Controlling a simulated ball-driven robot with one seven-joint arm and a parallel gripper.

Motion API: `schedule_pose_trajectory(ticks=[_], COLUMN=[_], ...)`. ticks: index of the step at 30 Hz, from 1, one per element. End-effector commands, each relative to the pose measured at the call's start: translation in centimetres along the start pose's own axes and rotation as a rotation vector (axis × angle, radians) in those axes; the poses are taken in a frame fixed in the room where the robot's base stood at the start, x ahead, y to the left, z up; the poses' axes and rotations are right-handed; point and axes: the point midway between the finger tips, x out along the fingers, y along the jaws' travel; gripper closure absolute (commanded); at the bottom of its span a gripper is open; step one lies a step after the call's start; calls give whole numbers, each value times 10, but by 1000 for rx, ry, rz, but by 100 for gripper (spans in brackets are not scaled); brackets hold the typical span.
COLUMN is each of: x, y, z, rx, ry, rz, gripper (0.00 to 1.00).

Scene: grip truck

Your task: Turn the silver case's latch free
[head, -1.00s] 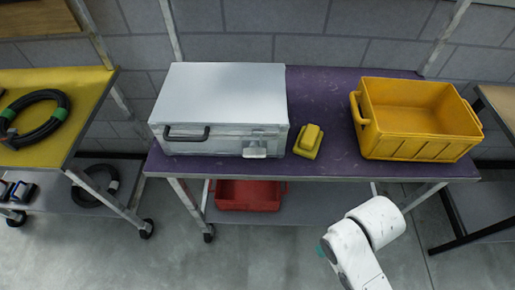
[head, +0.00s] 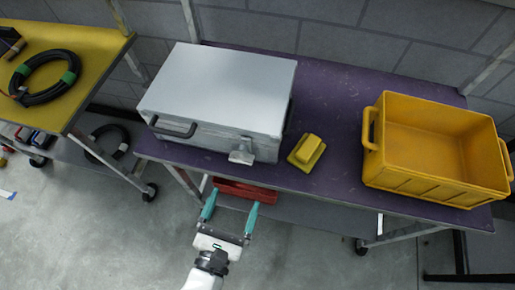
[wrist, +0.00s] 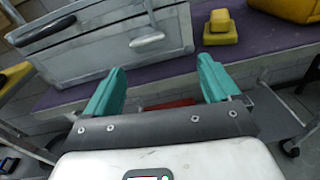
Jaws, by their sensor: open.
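The silver case (head: 222,88) stands shut on the purple shelf, with a dark handle (head: 173,128) at its front left. Its latch (head: 242,151) is a small pale metal piece on the front face near the right corner. In the wrist view the latch (wrist: 147,39) shows at the top, on the case front (wrist: 115,45). My gripper (head: 230,207) is open and empty, in front of the shelf edge and below the latch, apart from it. Its teal fingers (wrist: 160,85) stand wide apart in the wrist view.
A yellow block-like object (head: 306,152) sits right of the case, and a yellow bin (head: 437,150) stands farther right. A red tray (head: 245,192) lies on the lower shelf behind my gripper. A yellow-topped cart (head: 75,50) with a coiled cable (head: 45,77) stands at left.

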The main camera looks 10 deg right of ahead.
Motion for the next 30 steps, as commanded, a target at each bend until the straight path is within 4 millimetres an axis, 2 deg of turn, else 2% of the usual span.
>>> schedule_pose_trajectory(ticks=[1, 3, 6, 11, 21, 30], x=[-9, -15, -11, 12, 71, 91], y=[10, 16, 18, 18, 22, 23], z=[2, 5, 7, 9, 12, 12], rx=[-36, -65, -77, -75, -72, -71], ry=[-29, -54, -64, -63, -61, -60], rz=[36, 59, 67, 62, 61, 62], gripper=[11, 11, 11, 11, 11, 11])
